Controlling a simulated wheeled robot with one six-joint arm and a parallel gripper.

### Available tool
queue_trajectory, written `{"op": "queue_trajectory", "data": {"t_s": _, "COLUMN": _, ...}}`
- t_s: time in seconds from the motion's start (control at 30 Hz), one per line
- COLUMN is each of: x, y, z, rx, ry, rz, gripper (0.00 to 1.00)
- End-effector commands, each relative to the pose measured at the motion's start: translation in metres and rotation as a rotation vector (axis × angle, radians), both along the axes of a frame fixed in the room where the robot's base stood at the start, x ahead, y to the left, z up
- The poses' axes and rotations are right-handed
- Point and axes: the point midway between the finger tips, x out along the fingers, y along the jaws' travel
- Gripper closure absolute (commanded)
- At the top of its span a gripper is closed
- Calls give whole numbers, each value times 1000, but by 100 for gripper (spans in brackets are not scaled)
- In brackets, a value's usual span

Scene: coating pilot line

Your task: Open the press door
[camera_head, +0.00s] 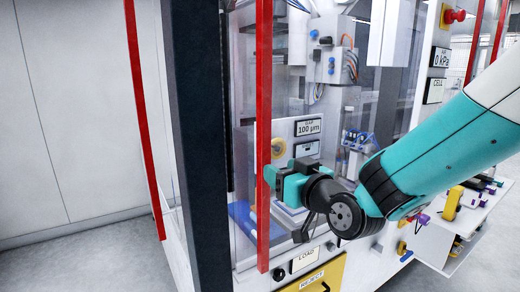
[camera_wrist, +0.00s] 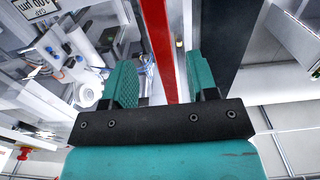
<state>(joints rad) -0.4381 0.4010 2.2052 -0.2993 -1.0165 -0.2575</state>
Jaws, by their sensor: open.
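The press front has a clear door panel (camera_head: 245,110) with a long red upright bar (camera_head: 264,90) running along it. The bar also shows in the wrist view (camera_wrist: 158,40), passing between my two teal fingers. My gripper (camera_head: 271,178) is open at the lower part of the bar. In the wrist view my gripper (camera_wrist: 160,75) shows a finger on either side of the bar, with gaps on both sides. I cannot tell whether a finger touches it. The door looks shut, though reflections make this unsure.
A dark post (camera_head: 197,150) stands just left of the door, with a second red bar (camera_head: 144,120) beyond it. A shelf with small tools (camera_head: 470,195) is at the right. The floor at left (camera_head: 80,265) is clear.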

Motion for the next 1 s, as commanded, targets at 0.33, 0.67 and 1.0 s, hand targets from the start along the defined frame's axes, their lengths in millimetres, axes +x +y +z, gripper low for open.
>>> {"op": "queue_trajectory", "data": {"t_s": 0.33, "x": 59, "y": 41, "z": 2, "rx": -1, "ry": 2, "rz": 1, "gripper": 47}}
{"op": "queue_trajectory", "data": {"t_s": 0.67, "x": 77, "y": 52, "z": 0, "rx": 0, "ry": 2, "rz": 0, "gripper": 47}}
{"op": "queue_trajectory", "data": {"t_s": 1.0, "x": 77, "y": 52, "z": 0, "rx": 0, "ry": 1, "rz": 0, "gripper": 79}}
